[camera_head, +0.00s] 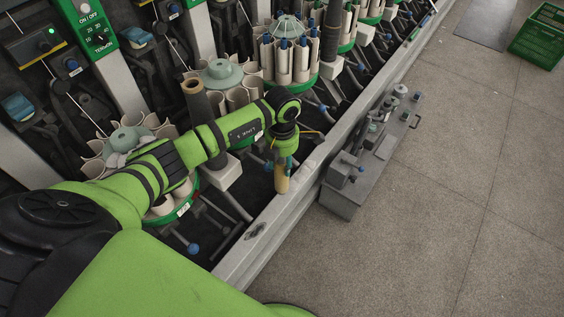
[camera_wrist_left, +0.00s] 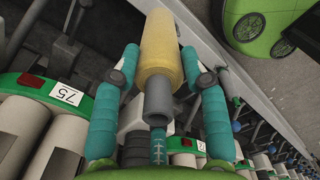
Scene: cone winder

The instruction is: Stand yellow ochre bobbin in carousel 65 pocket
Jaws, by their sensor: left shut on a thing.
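My left gripper (camera_head: 284,157) is shut on the yellow ochre bobbin (camera_head: 281,181), which hangs below it near the machine's front rail in the head view. In the left wrist view, the teal fingertips flank the yellow ochre yarn (camera_wrist_left: 161,50), and the bobbin's grey tube end (camera_wrist_left: 158,98) points back toward the palm. A carousel tagged 75 (camera_wrist_left: 67,95) shows at the left of the wrist view. In the head view the carousel tags are too small to read, so I cannot tell which is carousel 65. My right gripper is not in view.
A near carousel (camera_head: 127,138) is partly behind my left arm; another (camera_head: 221,74) and a bobbin-filled one (camera_head: 288,28) stand farther along. A grey trolley (camera_head: 345,200) with parts stands beside the rail (camera_head: 290,215). A green crate (camera_head: 540,38) sits far right. Open floor lies right.

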